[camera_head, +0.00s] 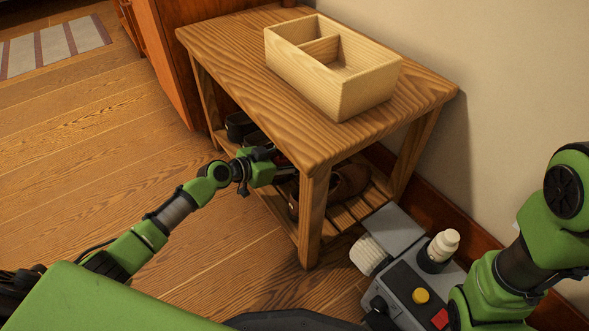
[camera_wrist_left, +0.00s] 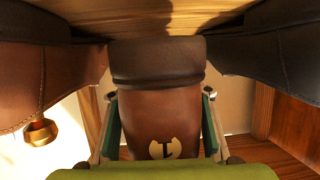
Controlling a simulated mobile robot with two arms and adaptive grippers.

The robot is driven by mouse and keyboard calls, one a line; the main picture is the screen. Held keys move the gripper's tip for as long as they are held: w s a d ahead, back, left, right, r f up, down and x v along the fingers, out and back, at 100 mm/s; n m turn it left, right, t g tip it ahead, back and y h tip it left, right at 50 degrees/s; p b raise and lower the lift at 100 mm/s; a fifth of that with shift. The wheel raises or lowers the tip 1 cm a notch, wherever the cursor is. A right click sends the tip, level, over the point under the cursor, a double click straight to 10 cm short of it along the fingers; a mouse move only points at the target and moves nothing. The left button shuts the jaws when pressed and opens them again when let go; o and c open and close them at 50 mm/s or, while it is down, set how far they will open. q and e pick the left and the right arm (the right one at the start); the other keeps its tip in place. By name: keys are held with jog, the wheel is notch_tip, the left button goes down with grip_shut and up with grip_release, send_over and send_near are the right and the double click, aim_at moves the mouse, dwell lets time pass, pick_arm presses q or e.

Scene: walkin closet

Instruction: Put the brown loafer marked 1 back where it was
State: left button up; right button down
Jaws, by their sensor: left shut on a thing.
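The brown loafer marked 1 (camera_wrist_left: 158,108) is in the middle of the left wrist view, its pale round mark facing the camera and its dark heel end against or close to the wooden shelf boards (camera_wrist_left: 150,15). My left gripper (camera_wrist_left: 160,125) is shut on it, one finger on each side. In the head view my left gripper (camera_head: 276,172) reaches in at the front of the bench's lower shelf (camera_head: 350,208); the loafer is largely hidden there. Whether it rests on the shelf I cannot tell. My right gripper is out of view.
In the wrist view, brown footwear with a brass-coloured fitting (camera_wrist_left: 50,80) and a dark shoe (camera_wrist_left: 275,60) flank the loafer closely. The bench's front leg (camera_head: 313,220) stands near my gripper. An open wooden box (camera_head: 365,95) sits on the bench top.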

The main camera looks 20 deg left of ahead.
pick_arm(q)
jog(key=shift+w+f+b, duration=0.1)
jog(key=shift+f+b, duration=0.85)
jog(key=shift+f, duration=0.5)
jog(key=shift+f, duration=0.1)
jog(key=shift+f+b, duration=0.1)
jog(key=shift+b, duration=0.2)
jog(key=o, duration=1.4)
